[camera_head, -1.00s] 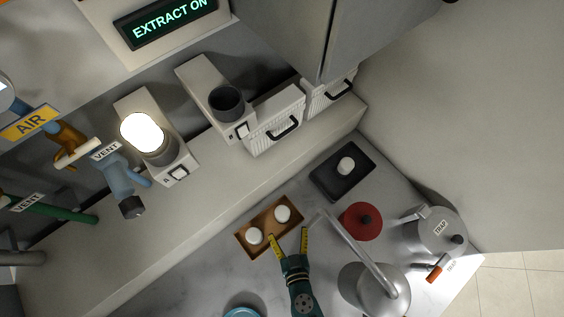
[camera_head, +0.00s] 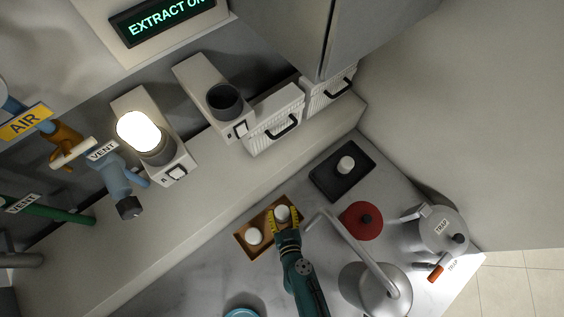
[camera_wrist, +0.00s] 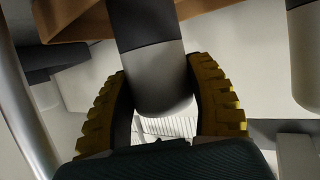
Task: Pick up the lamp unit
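Two white-topped round pieces, which look like lamp units, stand in a brown tray (camera_head: 267,241) on the bench. One is the right piece (camera_head: 282,213); the other is the left piece (camera_head: 254,236). My gripper (camera_head: 284,216) has its yellow fingers on either side of the right piece. In the wrist view, the fingers (camera_wrist: 160,85) flank that piece (camera_wrist: 158,75), a pale cylinder with a dark band. They look very close to it, but I cannot tell whether they touch. Another white-topped piece (camera_head: 346,165) stands on a black pad (camera_head: 327,184).
A red round lid (camera_head: 361,221), a silver can with a long spout (camera_head: 375,291) and a TRAP pot (camera_head: 440,235) stand to the right. A lit lamp (camera_head: 139,131) sits in a housing on the shelf beside an empty dark socket (camera_head: 224,100). A blue ring (camera_head: 242,313) lies near the bottom edge.

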